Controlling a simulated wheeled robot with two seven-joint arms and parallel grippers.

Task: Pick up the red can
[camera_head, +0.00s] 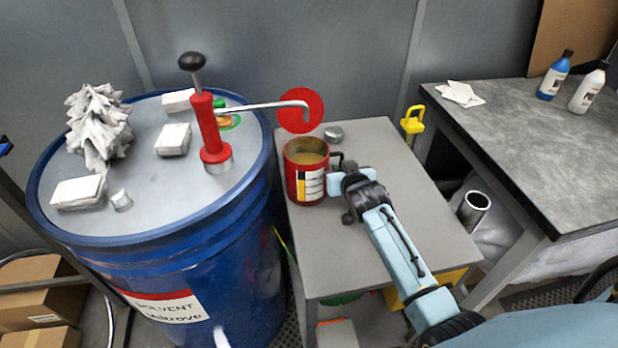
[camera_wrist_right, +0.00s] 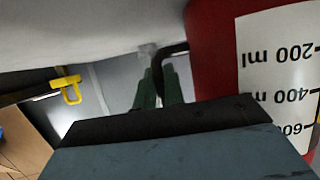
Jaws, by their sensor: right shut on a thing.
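The red can (camera_head: 294,185) has an open top with tan liquid inside, a white label and a black handle on its right side. It stands upright at the left edge of the small grey table; I cannot tell whether its base is lifted. My right gripper (camera_head: 341,175) is at the can's right side, shut on its handle. In the right wrist view the dark green fingers (camera_wrist_right: 158,88) close around the black handle, beside the red can wall (camera_wrist_right: 212,50) with its printed ml scale. My left gripper is not in view.
A blue drum (camera_head: 225,250) with a red hand pump (camera_head: 207,125) stands close left, its spout reaching over the can. A small metal lid (camera_head: 333,133) lies behind the can. The small table (camera_head: 430,220) is clear on the right. A workbench (camera_head: 540,150) holds bottles.

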